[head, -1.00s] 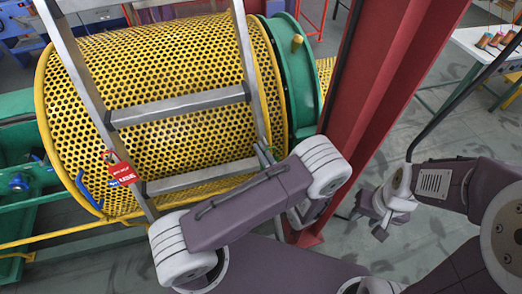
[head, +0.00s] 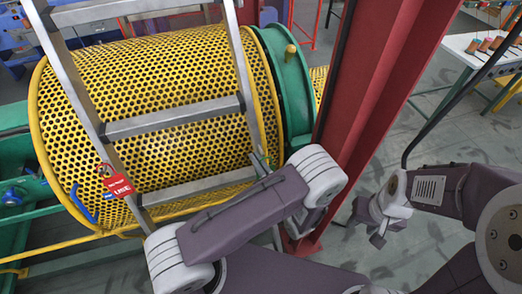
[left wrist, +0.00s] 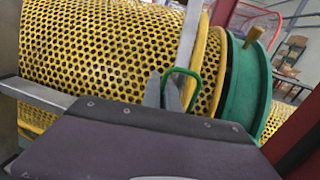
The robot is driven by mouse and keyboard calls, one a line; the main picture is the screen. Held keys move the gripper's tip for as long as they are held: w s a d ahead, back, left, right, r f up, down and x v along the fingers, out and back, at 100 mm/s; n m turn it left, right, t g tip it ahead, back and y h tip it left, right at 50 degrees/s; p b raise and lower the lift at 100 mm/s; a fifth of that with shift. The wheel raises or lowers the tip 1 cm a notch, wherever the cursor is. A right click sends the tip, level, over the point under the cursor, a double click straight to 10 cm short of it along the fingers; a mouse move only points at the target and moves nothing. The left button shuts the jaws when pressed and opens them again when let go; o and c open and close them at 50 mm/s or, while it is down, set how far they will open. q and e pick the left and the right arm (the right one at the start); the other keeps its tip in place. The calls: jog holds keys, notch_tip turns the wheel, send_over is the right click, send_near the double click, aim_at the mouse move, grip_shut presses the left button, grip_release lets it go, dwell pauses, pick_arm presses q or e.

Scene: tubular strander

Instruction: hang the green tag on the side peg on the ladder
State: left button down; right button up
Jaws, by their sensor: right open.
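A thin green loop, the visible part of the green tag (left wrist: 196,77), shows at the fingers of my left gripper (left wrist: 163,90) in the left wrist view. The fingers look closed on it; the tag's body is hidden. In the head view my left gripper (head: 260,163) is mostly behind my own forearm, near the right rail of the aluminium ladder (head: 175,119). I cannot make out a bare side peg on the ladder. A red tag (head: 118,186) hangs at the left rail. My right gripper (head: 376,226) is open and empty, away from the ladder.
A yellow perforated drum guard (head: 160,85) with a green end ring (head: 290,85) stands close behind the ladder. A red column (head: 365,90) rises to the right of the ladder. A table with spools (head: 470,50) is at the far right.

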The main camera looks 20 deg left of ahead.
pick_arm(q)
jog(key=shift+w, duration=0.1)
jog(key=shift+b+x, duration=0.35)
jog(key=shift+x, duration=1.75)
pick_arm(e)
jog(key=shift+s+a+f, duration=0.1)
jog(key=shift+s+f, duration=0.1)
jog(key=shift+s, duration=0.15)
pick_arm(q)
jog(key=shift+w+d, duration=0.15)
jog(key=shift+w+d, duration=0.1)
pick_arm(e)
jog(key=shift+s+f, duration=0.15)
